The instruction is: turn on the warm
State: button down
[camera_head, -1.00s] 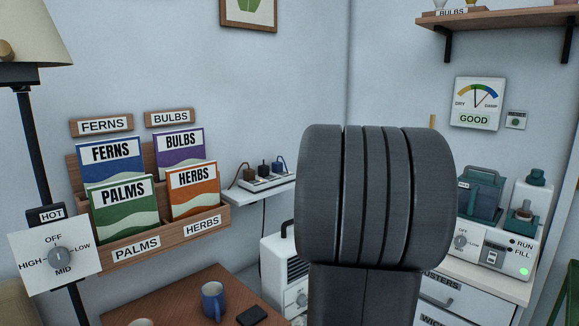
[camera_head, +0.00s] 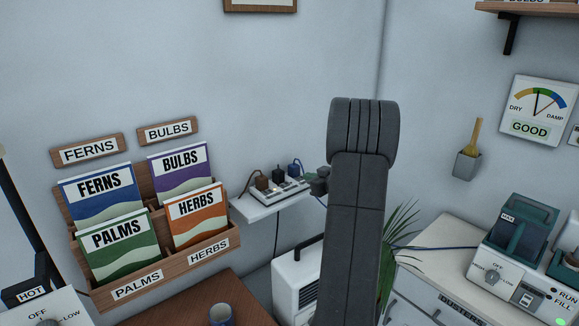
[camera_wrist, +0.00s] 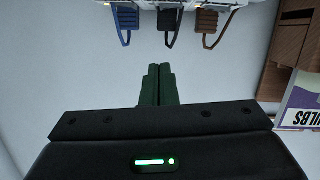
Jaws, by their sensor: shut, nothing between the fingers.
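A white power strip (camera_head: 276,190) lies on a small wall shelf, with a brown plug (camera_head: 262,182), a black plug (camera_head: 278,176) and a blue plug (camera_head: 295,168) in it. In the wrist view the same blue (camera_wrist: 124,20), black (camera_wrist: 167,20) and brown (camera_wrist: 208,20) plugs hang at the top edge, and the strip is mostly cut off. My gripper's dark green fingers (camera_wrist: 160,86) are shut and empty, pointing toward the plugs with a gap before them. I can read no "warm" label.
A white heater (camera_head: 290,285) stands below the shelf, partly behind my arm. A rack of seed packets (camera_head: 185,255) hangs to the left. A mug (camera_head: 221,314) stands on the wooden table (camera_head: 185,310). A dial panel (camera_head: 45,312) and a machine on the right counter (camera_head: 440,238) flank the scene.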

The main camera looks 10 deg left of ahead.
jog(key=shift+w+a+r+n+g+y, duration=0.1)
jog(key=shift+a+n+g+y, duration=0.2)
jog(key=shift+a, duration=0.15)
jog(key=p, duration=0.2)
send_over(284, 184)
jog(key=d, duration=0.2)
jog(key=shift+s+f, duration=0.2)
jog(key=shift+f, duration=0.4)
jog(key=shift+s+f, duration=0.15)
jog(key=shift+f, duration=0.4)
jog(key=f, duration=0.2)
jog(key=shift+d+f, duration=0.3)
jog(key=shift+f, duration=0.05)
jog(key=shift+w+f+p, duration=0.1)
jog(key=shift+f+p, duration=0.25)
jog(key=shift+f, duration=0.3)
